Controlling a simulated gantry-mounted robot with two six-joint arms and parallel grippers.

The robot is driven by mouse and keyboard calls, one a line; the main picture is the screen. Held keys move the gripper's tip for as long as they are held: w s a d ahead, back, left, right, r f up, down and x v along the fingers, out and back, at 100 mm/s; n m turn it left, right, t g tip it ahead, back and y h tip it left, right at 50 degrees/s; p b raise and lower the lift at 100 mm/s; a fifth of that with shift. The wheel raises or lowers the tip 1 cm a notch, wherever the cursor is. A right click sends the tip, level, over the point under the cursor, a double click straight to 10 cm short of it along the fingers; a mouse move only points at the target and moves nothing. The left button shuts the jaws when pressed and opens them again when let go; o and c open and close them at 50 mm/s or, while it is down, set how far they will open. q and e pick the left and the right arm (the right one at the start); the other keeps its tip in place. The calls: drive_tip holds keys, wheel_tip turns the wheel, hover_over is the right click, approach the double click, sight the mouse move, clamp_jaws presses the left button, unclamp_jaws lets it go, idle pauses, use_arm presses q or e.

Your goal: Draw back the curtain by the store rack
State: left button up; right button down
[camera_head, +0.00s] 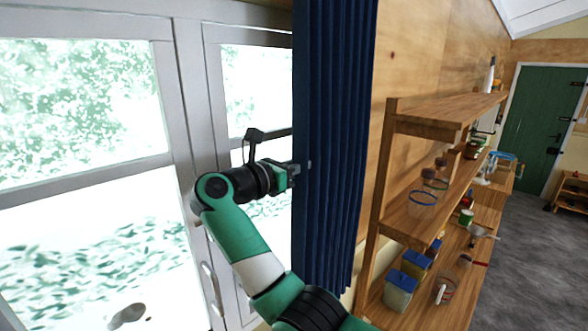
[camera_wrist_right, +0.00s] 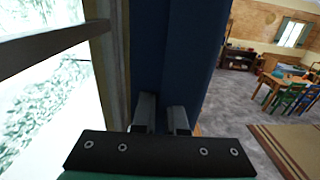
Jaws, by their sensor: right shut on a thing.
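The dark blue curtain (camera_head: 336,120) hangs in vertical folds at the right side of the window, bunched narrow beside the store rack (camera_head: 392,170). My right gripper (camera_head: 304,166) is at the curtain's left edge, about mid-height in the head view, and is shut on it. In the right wrist view the two fingers (camera_wrist_right: 162,112) press against the blue curtain cloth (camera_wrist_right: 185,60). The exact grip on the cloth is partly hidden by the fingers. My left gripper is not in view.
The white-framed window (camera_head: 185,110) fills the left, with a handle (camera_head: 211,285) low on its frame. The rack's wooden shelves hold jars, boxes and bottles close to the curtain's right. A green door (camera_head: 540,115) stands far right; grey floor (camera_head: 530,250) is open there.

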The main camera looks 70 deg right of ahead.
drive_tip(key=p+x, duration=0.1)
drive_tip(key=x, duration=1)
drive_tip(key=shift+s+d, duration=0.1)
drive_tip(key=shift+d, duration=0.15)
drive_tip(key=c, duration=1)
unclamp_jaws()
drive_tip(key=shift+o, duration=0.2)
drive_tip(key=b+v, duration=0.2)
drive_tip(key=v, duration=0.9)
drive_tip(key=shift+a, duration=0.35)
